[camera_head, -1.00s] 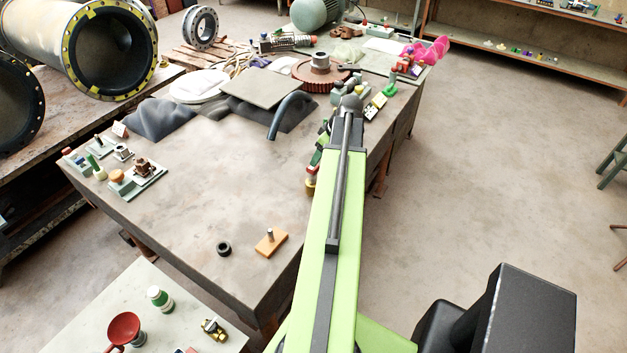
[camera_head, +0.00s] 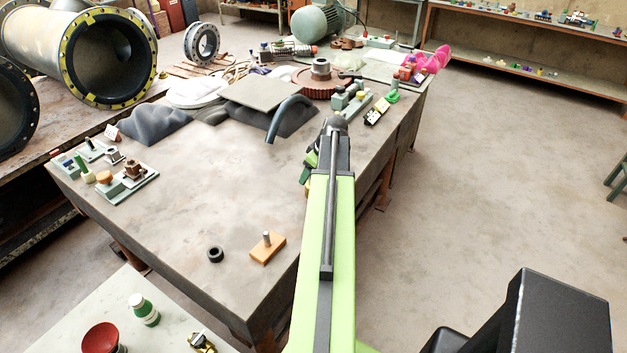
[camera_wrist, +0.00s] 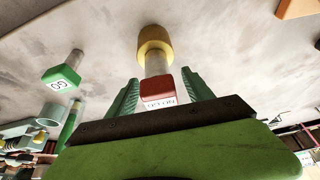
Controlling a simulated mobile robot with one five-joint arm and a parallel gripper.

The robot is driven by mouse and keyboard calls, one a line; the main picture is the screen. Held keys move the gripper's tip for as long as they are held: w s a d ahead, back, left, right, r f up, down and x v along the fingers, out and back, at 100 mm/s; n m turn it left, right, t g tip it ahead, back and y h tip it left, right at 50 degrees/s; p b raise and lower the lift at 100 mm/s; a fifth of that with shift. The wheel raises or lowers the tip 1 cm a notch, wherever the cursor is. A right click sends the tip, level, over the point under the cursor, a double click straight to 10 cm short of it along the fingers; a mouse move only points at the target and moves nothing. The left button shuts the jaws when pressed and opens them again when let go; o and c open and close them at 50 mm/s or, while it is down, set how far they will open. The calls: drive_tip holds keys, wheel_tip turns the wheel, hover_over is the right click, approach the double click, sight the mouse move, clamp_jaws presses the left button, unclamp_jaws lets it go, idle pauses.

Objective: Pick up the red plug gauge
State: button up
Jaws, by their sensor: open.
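The red plug gauge (camera_wrist: 158,90) shows in the wrist view as a red block with a "NO GO" label. A pale metal cylinder and a brass-yellow end (camera_wrist: 154,44) lie in line with it. My gripper (camera_wrist: 160,77) is open, with one green finger on each side of the red block. Gaps show between block and fingers, so I see no grip. A green gauge marked "GO" (camera_wrist: 62,76) lies to the left, apart from the fingers. In the head view my arm hides the red gauge and most of the gripper.
The bench (camera_head: 215,185) has a black ring (camera_head: 215,254) and an orange block with a pin (camera_head: 268,248) near its front. A bent grey pipe (camera_head: 287,115) and a grey-green block (camera_head: 350,100) stand farther back. The bench middle is clear.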

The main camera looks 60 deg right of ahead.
drive_tip(key=shift+r, duration=0.1)
clamp_jaws()
idle(0.3)
